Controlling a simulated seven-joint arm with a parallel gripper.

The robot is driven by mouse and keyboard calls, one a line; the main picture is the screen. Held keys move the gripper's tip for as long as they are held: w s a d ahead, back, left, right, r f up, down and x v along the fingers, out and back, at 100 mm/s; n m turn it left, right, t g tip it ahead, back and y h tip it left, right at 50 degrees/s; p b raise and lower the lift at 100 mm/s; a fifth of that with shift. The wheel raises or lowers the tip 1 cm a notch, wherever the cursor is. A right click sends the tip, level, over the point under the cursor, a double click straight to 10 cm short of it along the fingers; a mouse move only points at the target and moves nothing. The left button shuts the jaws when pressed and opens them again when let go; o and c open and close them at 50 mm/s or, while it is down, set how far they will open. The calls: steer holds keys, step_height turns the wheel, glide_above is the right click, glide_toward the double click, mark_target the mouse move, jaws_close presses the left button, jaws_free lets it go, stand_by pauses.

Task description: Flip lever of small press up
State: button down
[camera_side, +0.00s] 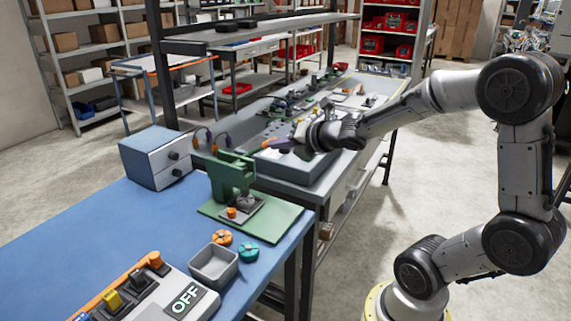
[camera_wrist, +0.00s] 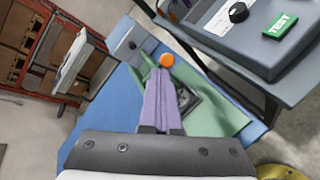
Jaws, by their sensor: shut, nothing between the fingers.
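The small green press (camera_side: 224,178) stands on a green base plate (camera_side: 277,222) on the blue table in the side view. In the wrist view part of the press (camera_wrist: 149,66) shows behind my fingers, with its plate (camera_wrist: 222,118) to the right. An orange ball knob (camera_wrist: 166,60) shows just beyond my fingertips; it appears to be the press lever's knob. The lever's rod is mostly hidden, and I cannot tell whether I touch it. My gripper (camera_wrist: 160,73) has purple fingers, shut and empty. It reaches in from the right, above the press, in the side view (camera_side: 240,146).
A grey drawer box (camera_side: 147,165) stands left of the press. A grey tray (camera_side: 213,268), orange and teal knobs (camera_side: 247,251) and an OFF switch panel (camera_side: 184,300) lie in front. A grey console (camera_wrist: 240,30) with a TEST label is on the neighbouring bench.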

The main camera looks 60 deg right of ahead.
steer(key=shift+r, duration=0.7)
steer(key=shift+s, duration=0.1)
steer(key=v, duration=1.3)
steer(key=shift+s+r, duration=0.2)
steer(key=shift+s, duration=0.2)
stand_by(0.3)
